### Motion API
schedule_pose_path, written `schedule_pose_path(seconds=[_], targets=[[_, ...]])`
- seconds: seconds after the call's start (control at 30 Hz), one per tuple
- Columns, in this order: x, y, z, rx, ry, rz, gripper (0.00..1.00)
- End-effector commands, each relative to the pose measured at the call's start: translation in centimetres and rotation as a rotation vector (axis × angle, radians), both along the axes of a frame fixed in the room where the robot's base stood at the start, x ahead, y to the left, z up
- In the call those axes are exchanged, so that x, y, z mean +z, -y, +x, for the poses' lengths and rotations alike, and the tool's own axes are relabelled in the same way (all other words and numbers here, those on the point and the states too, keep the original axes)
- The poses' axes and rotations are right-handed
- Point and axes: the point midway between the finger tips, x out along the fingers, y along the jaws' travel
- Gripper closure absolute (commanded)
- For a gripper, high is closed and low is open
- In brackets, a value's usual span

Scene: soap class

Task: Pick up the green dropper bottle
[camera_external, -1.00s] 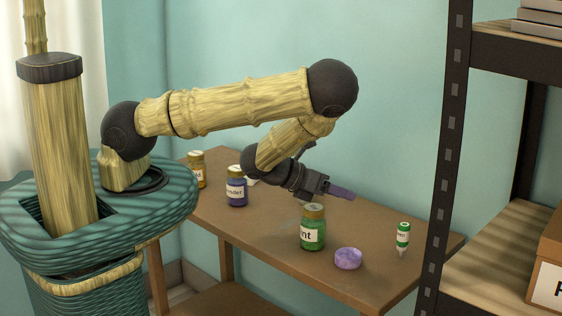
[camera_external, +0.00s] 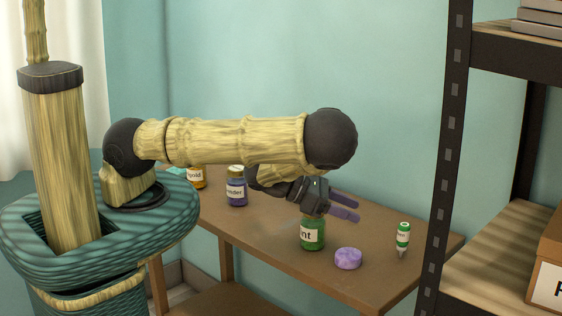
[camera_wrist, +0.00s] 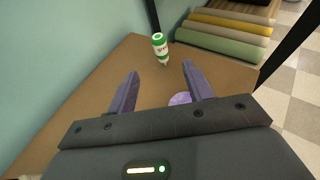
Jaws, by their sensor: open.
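The green dropper bottle (camera_external: 403,238) has a white label and stands near the far right end of the wooden table, its narrow tip down. It also shows in the wrist view (camera_wrist: 160,46), ahead of the fingertips and about midway between them. My gripper (camera_external: 352,208) is open and empty, its purple fingers pointing right toward the bottle. In the wrist view its two fingers (camera_wrist: 161,70) stand apart with the bottle beyond them. In the external view a gap separates the fingers from the bottle.
A green jar (camera_external: 313,236) stands below my gripper, its top hidden. A round purple soap (camera_external: 348,258) lies between jar and bottle. A purple jar (camera_external: 236,188) and an amber jar (camera_external: 197,177) stand farther left. A dark shelf post (camera_external: 447,150) rises beyond the table's right end.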

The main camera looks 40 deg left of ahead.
Motion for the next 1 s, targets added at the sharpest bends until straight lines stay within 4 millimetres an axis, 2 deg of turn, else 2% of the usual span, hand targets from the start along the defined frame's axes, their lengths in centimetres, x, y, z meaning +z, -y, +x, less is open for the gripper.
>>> schedule_pose_path(seconds=[0.03,0.87,1.0], targets=[[-0.5,0.2,0.1,-0.002,0.002,-0.002,0.49],[-1.2,1.1,0.9,0.006,0.000,-0.003,0.49],[-1.5,2.7,2.2,0.001,0.000,0.000,0.49]])
